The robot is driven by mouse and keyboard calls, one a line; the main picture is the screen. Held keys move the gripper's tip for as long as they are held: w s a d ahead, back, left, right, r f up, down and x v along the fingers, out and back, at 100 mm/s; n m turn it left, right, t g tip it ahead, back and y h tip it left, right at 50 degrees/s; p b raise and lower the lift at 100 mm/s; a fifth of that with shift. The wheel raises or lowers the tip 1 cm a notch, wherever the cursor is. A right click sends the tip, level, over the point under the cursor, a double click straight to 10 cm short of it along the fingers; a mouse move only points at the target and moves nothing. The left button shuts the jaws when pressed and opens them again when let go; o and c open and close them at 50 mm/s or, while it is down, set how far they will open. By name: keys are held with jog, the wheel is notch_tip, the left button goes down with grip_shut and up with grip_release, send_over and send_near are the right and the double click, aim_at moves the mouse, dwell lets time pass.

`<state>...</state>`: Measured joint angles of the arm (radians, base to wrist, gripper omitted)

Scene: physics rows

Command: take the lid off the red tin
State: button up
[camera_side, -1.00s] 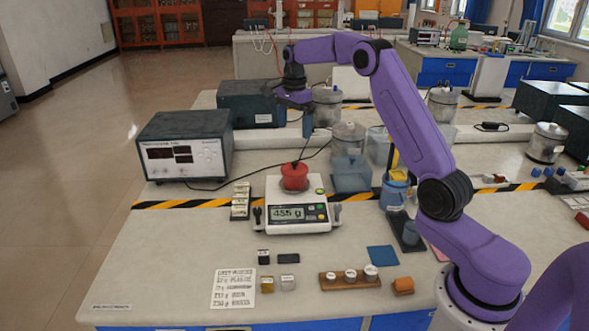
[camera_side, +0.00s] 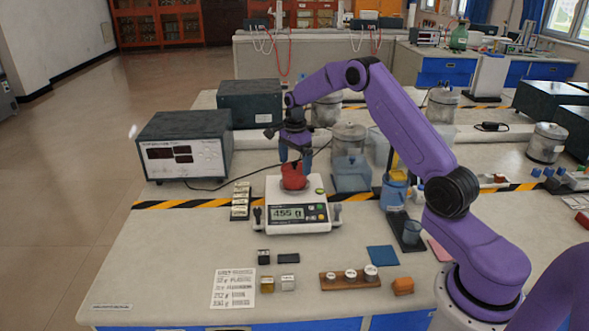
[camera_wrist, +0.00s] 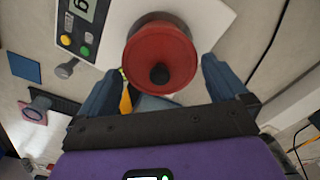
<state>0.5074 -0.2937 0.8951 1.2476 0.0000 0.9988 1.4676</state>
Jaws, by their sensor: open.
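The red tin (camera_side: 294,181) stands upright on the pan of the white digital scale (camera_side: 290,213), whose display reads about 455 g. In the wrist view the red lid (camera_wrist: 175,50) with its dark round knob faces the camera. My gripper (camera_side: 295,162) is directly above the tin, pointing down, its blue fingertips at about lid height. In the wrist view the open fingers (camera_wrist: 160,85) show on the left and right, the lid lying between and ahead of them. I cannot tell whether a finger touches the lid; the knob is hidden in the side view.
A grey power supply box (camera_side: 184,146) stands left of the scale with a cable running behind it. A clear blue container (camera_side: 351,172) is close behind right. Small blocks and a wooden weight holder (camera_side: 350,279) lie in front.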

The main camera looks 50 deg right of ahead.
jog(key=shift+f, duration=0.2)
jog(key=c, duration=0.7)
jog(key=shift+o, duration=0.2)
jog(key=shift+r, duration=0.15)
